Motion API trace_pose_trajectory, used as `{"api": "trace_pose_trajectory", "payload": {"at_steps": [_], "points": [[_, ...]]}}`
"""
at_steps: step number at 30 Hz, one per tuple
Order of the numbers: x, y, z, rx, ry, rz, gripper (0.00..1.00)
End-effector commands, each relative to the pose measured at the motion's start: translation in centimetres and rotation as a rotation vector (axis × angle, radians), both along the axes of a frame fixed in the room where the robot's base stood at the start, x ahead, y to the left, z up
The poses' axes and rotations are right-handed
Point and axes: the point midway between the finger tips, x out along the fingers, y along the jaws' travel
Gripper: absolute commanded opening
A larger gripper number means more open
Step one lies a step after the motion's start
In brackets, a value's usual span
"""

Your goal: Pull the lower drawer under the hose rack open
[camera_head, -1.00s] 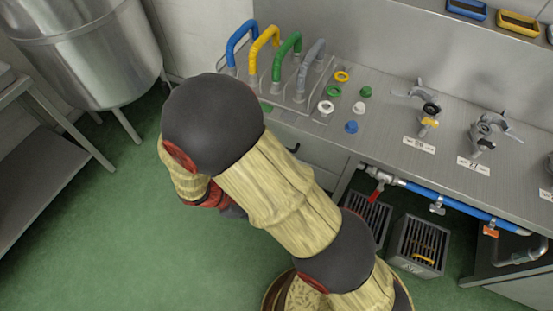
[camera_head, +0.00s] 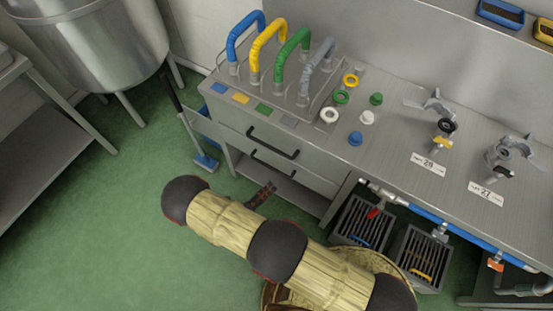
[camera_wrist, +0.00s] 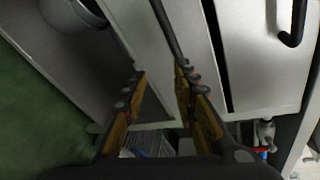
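The hose rack (camera_head: 306,107), with blue, yellow, green and grey hose loops, stands on the steel counter. Under it are an upper drawer with a black handle (camera_head: 273,143) and a lower drawer (camera_head: 312,183) with its own black handle (camera_head: 272,165). Both look shut in the head view. My gripper (camera_head: 262,195) is just below and in front of the lower handle, partly hidden by my arm. Contact cannot be told.
Two slatted crates (camera_head: 418,258) stand on the floor under the counter's right part, below a blue pipe (camera_head: 450,228). A long-handled brush (camera_head: 205,162) leans at the counter's left end. Green floor (camera_head: 110,220) in front is clear.

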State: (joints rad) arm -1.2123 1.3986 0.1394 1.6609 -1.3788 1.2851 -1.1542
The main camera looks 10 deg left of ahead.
Motion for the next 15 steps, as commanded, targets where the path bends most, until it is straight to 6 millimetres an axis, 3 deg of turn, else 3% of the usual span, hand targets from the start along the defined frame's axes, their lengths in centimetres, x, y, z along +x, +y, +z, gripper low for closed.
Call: {"api": "trace_pose_trajectory", "payload": {"at_steps": [1,3,6,15], "points": [[1.1,2.0,0.6,-0.032,0.007,0.059,0.28],[2.1,3.9,1.1,-0.098,0.024,0.133,0.28],[2.9,5.5,1.7,-0.199,0.047,0.213,0.28],[3.8,5.4,2.1,-0.347,0.099,0.259,0.28]]}}
